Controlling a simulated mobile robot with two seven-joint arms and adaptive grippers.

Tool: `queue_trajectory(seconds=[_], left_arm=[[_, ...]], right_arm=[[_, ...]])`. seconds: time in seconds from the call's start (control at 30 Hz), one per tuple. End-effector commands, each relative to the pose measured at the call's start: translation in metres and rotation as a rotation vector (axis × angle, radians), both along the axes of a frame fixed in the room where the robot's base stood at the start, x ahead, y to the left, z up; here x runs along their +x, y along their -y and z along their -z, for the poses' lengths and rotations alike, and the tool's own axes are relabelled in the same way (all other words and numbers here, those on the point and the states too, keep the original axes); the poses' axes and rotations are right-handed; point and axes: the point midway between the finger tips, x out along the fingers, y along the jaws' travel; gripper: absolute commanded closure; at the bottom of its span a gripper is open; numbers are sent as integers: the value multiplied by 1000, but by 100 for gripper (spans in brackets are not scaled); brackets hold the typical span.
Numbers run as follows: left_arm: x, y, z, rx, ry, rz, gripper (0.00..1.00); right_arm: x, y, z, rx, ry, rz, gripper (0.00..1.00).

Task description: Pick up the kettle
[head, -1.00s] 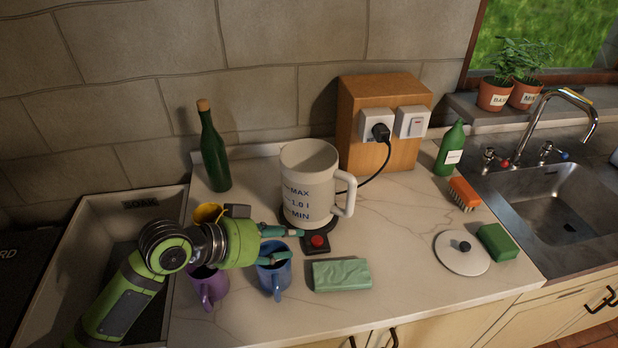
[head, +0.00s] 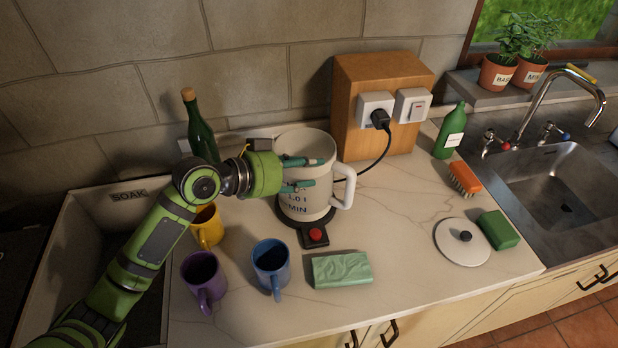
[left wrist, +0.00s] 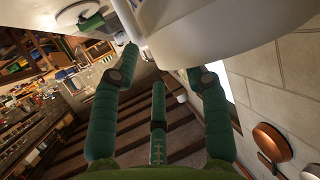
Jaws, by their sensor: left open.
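The kettle (head: 303,209) is a cream open-topped jug with blue level marks, upright on its dark round base (head: 290,219). Its handle (head: 347,187) points right. A red button (head: 316,235) is at the front of the base. My left gripper (head: 317,172) is open, its fingers reaching across the front of the kettle's upper body from the left, short of the handle. In the left wrist view the pale kettle body (left wrist: 225,38) fills the top, beyond the spread fingers (left wrist: 162,66). I cannot tell if the fingers touch it. My right gripper is not in view.
Yellow (head: 207,229), purple (head: 203,277) and blue (head: 271,265) mugs stand front left. A green bottle (head: 201,137) is behind my arm. A green block (head: 342,269) lies in front, a white lid (head: 462,250) to the right. A wooden socket box (head: 378,83) stands behind.

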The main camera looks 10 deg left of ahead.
Motion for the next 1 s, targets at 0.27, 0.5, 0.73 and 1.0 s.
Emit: queue_trajectory(seconds=[0.27, 0.5, 0.73, 1.0], left_arm=[[23, 27, 13, -2, -2, 1, 54], [26, 30, 16, 2, 0, 2, 54], [26, 30, 16, 2, 0, 2, 100], [27, 30, 12, -3, 10, 1, 100]], right_arm=[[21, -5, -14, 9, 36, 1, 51], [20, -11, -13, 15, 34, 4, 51], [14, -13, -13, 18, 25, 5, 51], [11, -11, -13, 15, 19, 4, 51]])
